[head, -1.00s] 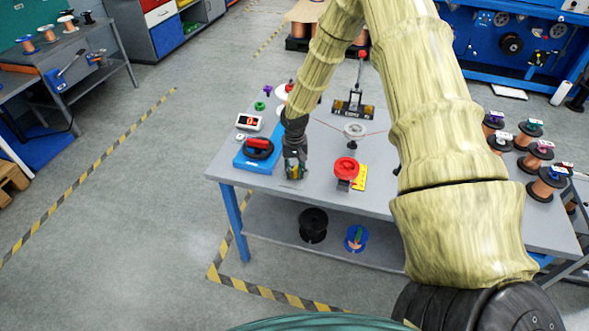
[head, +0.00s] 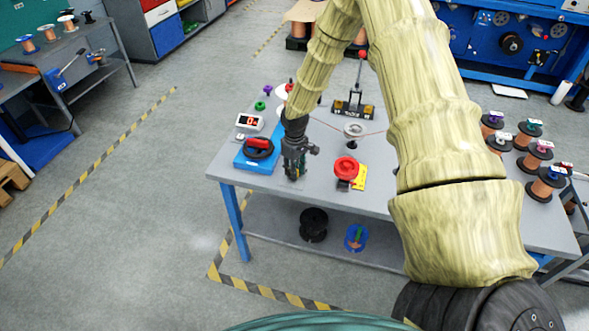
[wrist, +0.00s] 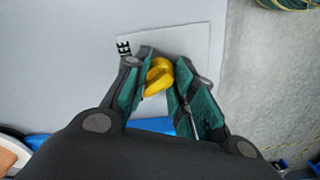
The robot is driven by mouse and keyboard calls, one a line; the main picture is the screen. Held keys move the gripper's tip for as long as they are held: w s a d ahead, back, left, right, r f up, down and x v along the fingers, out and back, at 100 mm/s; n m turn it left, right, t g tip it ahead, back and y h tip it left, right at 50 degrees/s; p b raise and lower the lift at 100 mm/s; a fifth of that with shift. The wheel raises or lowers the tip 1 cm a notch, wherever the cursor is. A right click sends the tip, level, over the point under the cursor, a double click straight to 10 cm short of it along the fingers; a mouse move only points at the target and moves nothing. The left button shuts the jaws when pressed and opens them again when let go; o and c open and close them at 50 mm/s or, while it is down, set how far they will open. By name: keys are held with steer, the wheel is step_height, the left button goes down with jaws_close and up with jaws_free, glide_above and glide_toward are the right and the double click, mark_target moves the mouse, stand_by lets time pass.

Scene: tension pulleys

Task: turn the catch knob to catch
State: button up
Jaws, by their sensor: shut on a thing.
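The yellow catch knob (wrist: 158,77) shows in the wrist view between my gripper's green-padded fingers (wrist: 160,85). My gripper is shut on it. Below the knob is a pale label plate (wrist: 192,40) with partly hidden black lettering that ends in "EE". In the head view my gripper (head: 294,176) points down at the front edge of the grey table (head: 320,187), and the knob is hidden there by the fingers. The rest of the label's wording is covered by my gripper.
A pale pulley (head: 354,130) stands behind. Several copper spools (head: 548,183) line the right.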

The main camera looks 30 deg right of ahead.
steer(key=shift+d+n, duration=0.1)
steer(key=shift+n, duration=0.3)
steer(key=o, duration=1.1)
steer(key=shift+c, duration=0.2)
step_height(320, 180, up, 12)
stand_by(0.5)
